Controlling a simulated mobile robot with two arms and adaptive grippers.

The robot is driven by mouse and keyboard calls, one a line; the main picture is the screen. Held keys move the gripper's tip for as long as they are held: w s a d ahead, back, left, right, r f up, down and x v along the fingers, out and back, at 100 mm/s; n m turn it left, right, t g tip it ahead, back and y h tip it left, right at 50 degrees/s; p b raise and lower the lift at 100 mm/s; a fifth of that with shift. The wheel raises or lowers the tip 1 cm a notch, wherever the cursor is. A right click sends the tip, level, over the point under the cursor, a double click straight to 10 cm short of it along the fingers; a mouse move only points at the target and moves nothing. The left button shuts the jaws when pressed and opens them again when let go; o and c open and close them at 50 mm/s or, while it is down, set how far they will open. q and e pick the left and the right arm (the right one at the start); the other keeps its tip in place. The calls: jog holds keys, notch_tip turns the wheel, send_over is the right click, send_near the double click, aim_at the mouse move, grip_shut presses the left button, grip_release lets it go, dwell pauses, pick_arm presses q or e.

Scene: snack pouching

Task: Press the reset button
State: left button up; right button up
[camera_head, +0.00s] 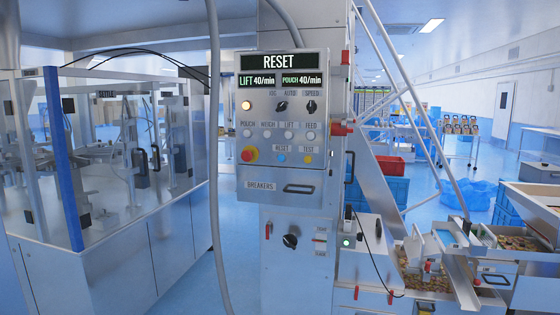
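The control panel (283,122) is on the front of a grey cabinet in the middle of the head view. Its top display (281,61) reads RESET. The small blue reset button (282,157) sits in the panel's lower row, under a label reading RESET. A yellow button (308,158) under a TEST label is to its right. Nothing covers the reset button. Neither of my grippers shows in this view.
A glass-walled machine (110,170) stands at the left. A grey hose (215,150) hangs left of the panel. A breakers drawer handle (299,188) sticks out below it. Metal trays with snacks (425,284) stand at the lower right. Blue floor shows between the machines.

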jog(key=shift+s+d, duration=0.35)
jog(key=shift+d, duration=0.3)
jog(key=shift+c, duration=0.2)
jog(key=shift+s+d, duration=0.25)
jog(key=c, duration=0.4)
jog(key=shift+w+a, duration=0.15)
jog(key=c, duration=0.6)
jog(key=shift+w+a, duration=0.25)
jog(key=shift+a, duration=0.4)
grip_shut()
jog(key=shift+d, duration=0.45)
